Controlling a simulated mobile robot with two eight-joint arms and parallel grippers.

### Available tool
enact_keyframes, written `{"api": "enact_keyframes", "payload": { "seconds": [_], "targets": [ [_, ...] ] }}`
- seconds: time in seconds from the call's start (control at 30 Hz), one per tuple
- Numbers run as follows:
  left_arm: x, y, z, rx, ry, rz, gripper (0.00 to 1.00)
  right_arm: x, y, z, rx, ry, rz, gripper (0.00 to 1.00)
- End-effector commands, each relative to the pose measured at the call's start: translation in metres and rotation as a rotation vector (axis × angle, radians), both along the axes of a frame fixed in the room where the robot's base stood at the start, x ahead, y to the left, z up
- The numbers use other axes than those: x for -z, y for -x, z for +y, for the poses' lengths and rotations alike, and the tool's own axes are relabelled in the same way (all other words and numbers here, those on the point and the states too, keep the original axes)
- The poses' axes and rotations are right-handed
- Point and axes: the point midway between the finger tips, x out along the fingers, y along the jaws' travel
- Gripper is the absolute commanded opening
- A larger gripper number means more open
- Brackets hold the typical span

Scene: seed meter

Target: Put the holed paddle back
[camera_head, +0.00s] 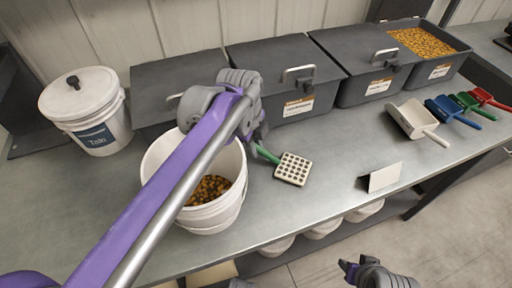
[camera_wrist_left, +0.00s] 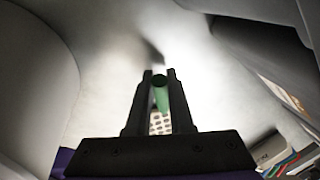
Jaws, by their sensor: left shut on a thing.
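The holed paddle has a pale square head (camera_head: 293,169) with rows of holes and a green handle (camera_head: 267,155). My left gripper (camera_head: 258,143) is shut on the handle, just right of the open white bucket. In the left wrist view the fingers (camera_wrist_left: 160,78) close around the green handle (camera_wrist_left: 160,95), with the holed head (camera_wrist_left: 160,122) showing between them. I cannot tell whether the head touches the bench. My right gripper (camera_head: 351,268) is low at the bottom right, away from the paddle; its finger opening is unclear.
The white bucket (camera_head: 228,205) holds orange-brown seeds. A lidded white tub (camera_head: 95,125) stands left. Grey lidded bins (camera_head: 285,72) line the back; one far-right bin holds seeds (camera_head: 422,42).

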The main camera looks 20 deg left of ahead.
Motion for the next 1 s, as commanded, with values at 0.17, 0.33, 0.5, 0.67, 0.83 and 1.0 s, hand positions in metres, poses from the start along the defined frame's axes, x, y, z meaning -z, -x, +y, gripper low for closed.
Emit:
{"api": "enact_keyframes", "payload": {
  "seconds": [0.17, 0.33, 0.5, 0.67, 0.83, 1.0],
  "targets": [
    [0.001, 0.0, 0.0, 0.0, 0.0, 0.0, 0.0, 0.0, 0.0, 0.0, 0.0, 0.0, 0.0, 0.5],
    [0.004, 0.0, 0.0, 0.0, 0.0, 0.0, 0.0, 0.001, 0.0, 0.0, 0.0, 0.0, 0.0, 0.5],
    [0.004, 0.0, 0.0, 0.0, 0.0, 0.0, 0.5, 0.001, 0.0, 0.0, 0.0, 0.0, 0.0, 0.5],
    [0.003, 0.0, 0.0, 0.0, 0.0, 0.0, 0.5, 0.001, 0.0, 0.0, 0.0, 0.0, 0.0, 0.5],
    [0.001, 0.0, 0.0, 0.0, 0.0, 0.0, 0.5, 0.0, 0.0, 0.0, 0.0, 0.0, 0.0, 0.5],
    [-0.021, 0.004, 0.002, -0.001, 0.0, -0.001, 0.5, -0.007, 0.0, 0.0, 0.0, 0.0, -0.002, 0.5]
  ]
}}
